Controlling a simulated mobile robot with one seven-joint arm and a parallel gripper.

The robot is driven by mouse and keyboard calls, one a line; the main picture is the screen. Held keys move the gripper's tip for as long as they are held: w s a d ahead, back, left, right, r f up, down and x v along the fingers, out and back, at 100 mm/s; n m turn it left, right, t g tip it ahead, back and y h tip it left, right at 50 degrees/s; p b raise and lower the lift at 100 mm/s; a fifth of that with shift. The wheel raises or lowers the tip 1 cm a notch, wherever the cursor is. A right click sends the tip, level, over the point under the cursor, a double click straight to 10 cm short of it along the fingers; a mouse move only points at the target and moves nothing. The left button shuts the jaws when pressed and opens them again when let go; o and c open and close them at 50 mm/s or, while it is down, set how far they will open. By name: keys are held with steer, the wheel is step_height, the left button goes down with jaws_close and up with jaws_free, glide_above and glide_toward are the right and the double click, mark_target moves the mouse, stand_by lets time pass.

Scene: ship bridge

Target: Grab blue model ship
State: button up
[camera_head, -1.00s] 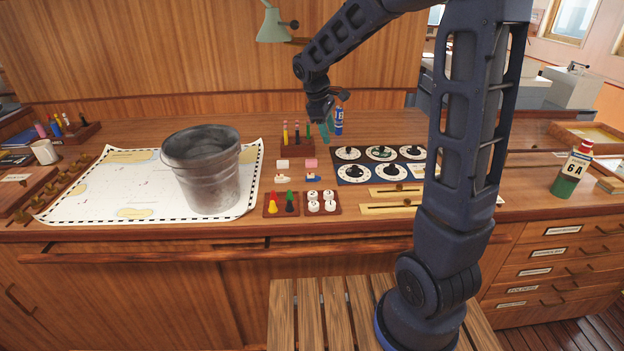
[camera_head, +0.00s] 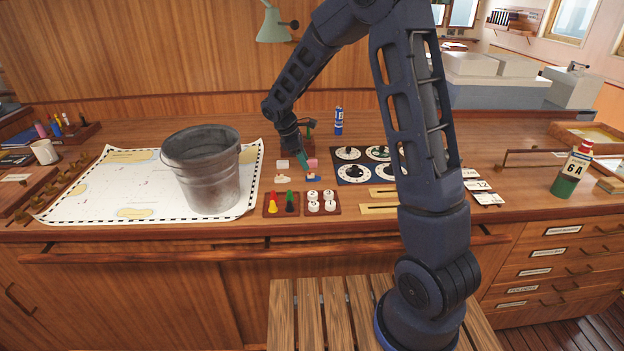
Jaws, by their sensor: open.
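The blue model ship (camera_head: 312,178) is a tiny boat with a blue hull on the wooden desk, just below a pink block (camera_head: 313,163). A similar pale model ship (camera_head: 284,179) with a yellowish hull lies to its left. My gripper (camera_head: 303,162) hangs fingers-down from the arm, with its teal fingertips just above and behind the blue ship, close to the pink block. It is open and appears empty. The fingertips are small here, so I cannot tell whether they touch anything.
A large metal bucket (camera_head: 202,175) stands on the chart (camera_head: 120,180) at left. Game-piece trays (camera_head: 282,204) lie in front of the ships, a dial panel (camera_head: 352,172) to the right.

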mark_target(313, 176)
steer(key=shift+s+x, duration=0.2)
steer(key=shift+x, duration=1.25)
steer(key=shift+s+x, duration=0.2)
steer(key=shift+x, duration=1.3)
steer(key=c, duration=1.1)
steer(key=shift+o, duration=0.2)
steer(key=shift+r, duration=0.1)
